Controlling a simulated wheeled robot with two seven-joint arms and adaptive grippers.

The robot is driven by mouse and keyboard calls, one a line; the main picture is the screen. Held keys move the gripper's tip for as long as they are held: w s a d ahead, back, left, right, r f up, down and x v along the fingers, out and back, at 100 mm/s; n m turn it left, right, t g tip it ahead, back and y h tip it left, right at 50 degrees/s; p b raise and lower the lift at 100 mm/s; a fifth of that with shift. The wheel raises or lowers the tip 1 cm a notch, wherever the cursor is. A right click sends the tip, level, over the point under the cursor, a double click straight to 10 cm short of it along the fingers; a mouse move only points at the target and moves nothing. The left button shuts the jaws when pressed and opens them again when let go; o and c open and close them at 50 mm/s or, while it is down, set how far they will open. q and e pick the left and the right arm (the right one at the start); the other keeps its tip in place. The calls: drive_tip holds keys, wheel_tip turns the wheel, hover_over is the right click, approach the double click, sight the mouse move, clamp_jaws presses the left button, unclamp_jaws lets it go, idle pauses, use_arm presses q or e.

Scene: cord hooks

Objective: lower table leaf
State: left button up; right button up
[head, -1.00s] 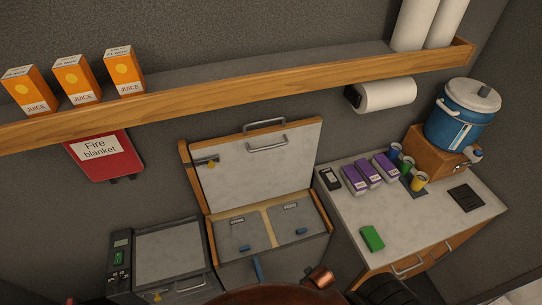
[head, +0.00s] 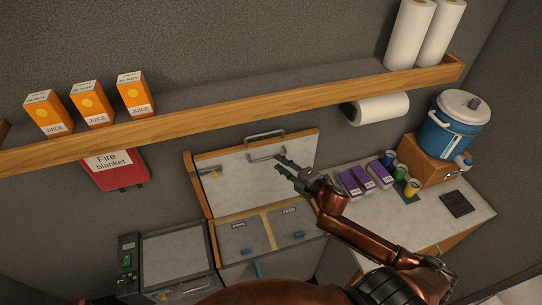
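The table leaf (head: 250,180) stands raised against the wall, tilted back above the cabinet with two grey lids (head: 245,236). A metal bar handle (head: 266,153) is near its top edge. A small latch (head: 211,173) sits at its left side. My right gripper (head: 283,170) is in front of the leaf, just below and right of the handle. Its fingers look dark and green; I cannot tell whether they are apart or touch the handle. My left gripper is not in view.
A long wooden shelf (head: 240,102) with juice cartons (head: 93,105) runs above the leaf. A paper towel roll (head: 382,109) hangs under it. The right counter (head: 415,221) holds purple boxes (head: 364,179), cups and a blue cooler (head: 455,125). A grey appliance (head: 172,262) stands at left.

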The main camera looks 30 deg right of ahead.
sight(271, 157)
drive_tip(key=p+x, duration=0.1)
drive_tip(key=x, duration=0.5)
drive_tip(key=shift+f, duration=0.1)
clamp_jaws()
idle(0.6)
